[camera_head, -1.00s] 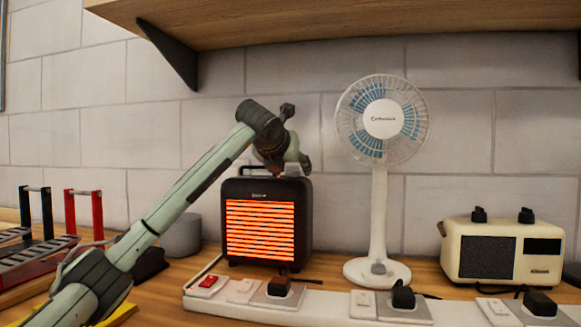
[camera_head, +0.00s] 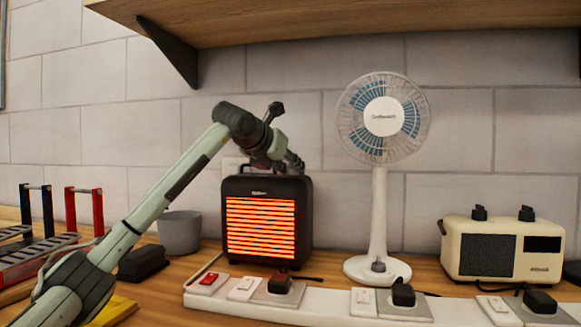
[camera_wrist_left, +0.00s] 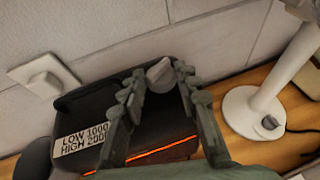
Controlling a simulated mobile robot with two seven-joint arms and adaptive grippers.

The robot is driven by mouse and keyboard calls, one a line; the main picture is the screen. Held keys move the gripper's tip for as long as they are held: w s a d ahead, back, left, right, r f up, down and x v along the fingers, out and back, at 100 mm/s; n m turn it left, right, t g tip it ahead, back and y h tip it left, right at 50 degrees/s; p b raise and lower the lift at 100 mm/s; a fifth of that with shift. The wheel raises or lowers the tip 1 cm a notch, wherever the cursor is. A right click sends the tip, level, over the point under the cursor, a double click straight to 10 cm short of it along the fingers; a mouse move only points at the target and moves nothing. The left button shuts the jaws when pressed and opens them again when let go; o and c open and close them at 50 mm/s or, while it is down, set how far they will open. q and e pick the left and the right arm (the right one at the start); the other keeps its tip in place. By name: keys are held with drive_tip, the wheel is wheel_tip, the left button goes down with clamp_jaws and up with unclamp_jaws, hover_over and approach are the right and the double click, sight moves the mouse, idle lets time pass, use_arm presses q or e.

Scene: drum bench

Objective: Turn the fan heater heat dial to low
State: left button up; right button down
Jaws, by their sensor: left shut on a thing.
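The fan heater (camera_head: 262,222) is a dark box with a glowing orange grille, standing on the bench against the tiled wall. Its grey heat dial (camera_wrist_left: 160,74) is on the top, seen in the left wrist view; the head view does not show it clearly. A label (camera_wrist_left: 82,140) on the heater reads LOW 1000, HIGH 2000. My left gripper (camera_head: 291,161) is above the back of the heater. In the left wrist view its two fingers (camera_wrist_left: 159,80) are on either side of the dial, shut on it. My right gripper is not in view.
A white desk fan (camera_head: 379,225) stands right of the heater, with a cream toaster-like appliance (camera_head: 503,250) further right. A white power strip (camera_head: 330,309) with switches and plugs runs along the front. A grey cup (camera_head: 180,233) stands left. A wooden shelf (camera_head: 300,22) hangs overhead.

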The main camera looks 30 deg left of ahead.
use_arm(q)
drive_tip(key=shift+a+m+h, duration=0.15)
drive_tip(key=shift+m+h, duration=0.15)
drive_tip(key=shift+h, duration=0.1)
drive_tip(key=o, duration=1.2)
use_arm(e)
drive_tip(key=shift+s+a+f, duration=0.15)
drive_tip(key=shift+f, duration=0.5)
use_arm(q)
drive_tip(key=v, duration=1.2)
drive_tip(key=shift+a, duration=0.1)
drive_tip(key=shift+f, duration=0.1)
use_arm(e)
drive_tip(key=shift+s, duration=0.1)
